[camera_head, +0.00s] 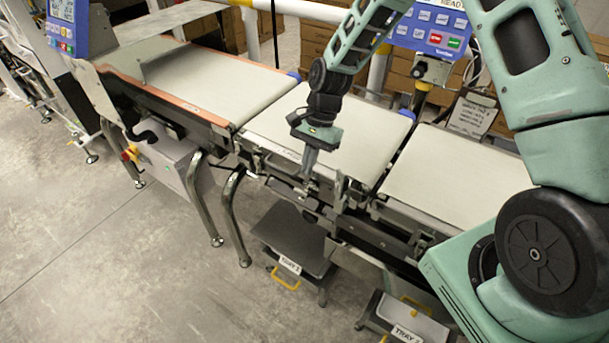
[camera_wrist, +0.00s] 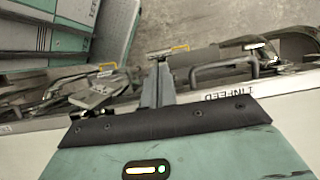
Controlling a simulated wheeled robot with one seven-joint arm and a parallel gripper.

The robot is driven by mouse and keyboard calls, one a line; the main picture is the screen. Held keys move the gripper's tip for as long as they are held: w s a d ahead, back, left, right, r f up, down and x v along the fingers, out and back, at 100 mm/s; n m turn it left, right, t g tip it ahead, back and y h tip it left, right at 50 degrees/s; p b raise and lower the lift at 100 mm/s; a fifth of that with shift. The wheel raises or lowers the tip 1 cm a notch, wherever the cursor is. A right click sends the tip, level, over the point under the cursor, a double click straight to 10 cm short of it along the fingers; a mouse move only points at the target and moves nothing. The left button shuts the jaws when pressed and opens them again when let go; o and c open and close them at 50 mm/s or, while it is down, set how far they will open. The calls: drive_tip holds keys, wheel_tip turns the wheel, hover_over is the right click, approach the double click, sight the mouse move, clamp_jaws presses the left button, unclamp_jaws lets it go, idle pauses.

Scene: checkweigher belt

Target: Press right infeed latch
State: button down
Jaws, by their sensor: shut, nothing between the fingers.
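My gripper (camera_head: 305,177) is shut and empty. It points down at the front edge of the middle belt (camera_head: 340,125), just right of the strip marked INFEED. In the wrist view my closed fingers (camera_wrist: 158,65) reach past the belt edge, over the metal fittings along it. The INFEED strip (camera_wrist: 222,96) lies to the right of the fingers there. Small metal latch fittings (camera_head: 340,188) sit on the frame right of my fingers; a grey block (camera_wrist: 95,90) lies left of the fingers in the wrist view. I cannot tell for certain which fitting is the right infeed latch, or whether my fingertips touch anything.
Belts adjoin at the left (camera_head: 215,80) and right (camera_head: 450,175). A tray with a yellow handle (camera_head: 290,250) and another marked TRAY 2 (camera_head: 405,325) stand below. A blue control panel (camera_head: 432,28) is behind. Floor at the front left is clear.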

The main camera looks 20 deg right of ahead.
drive_tip(key=p, duration=0.1)
hover_over(307, 188)
drive_tip(key=s+a, duration=0.1)
drive_tip(key=shift+s+a+f, duration=0.1)
drive_tip(key=shift+a+f, duration=0.05)
drive_tip(key=shift+f, duration=1.9)
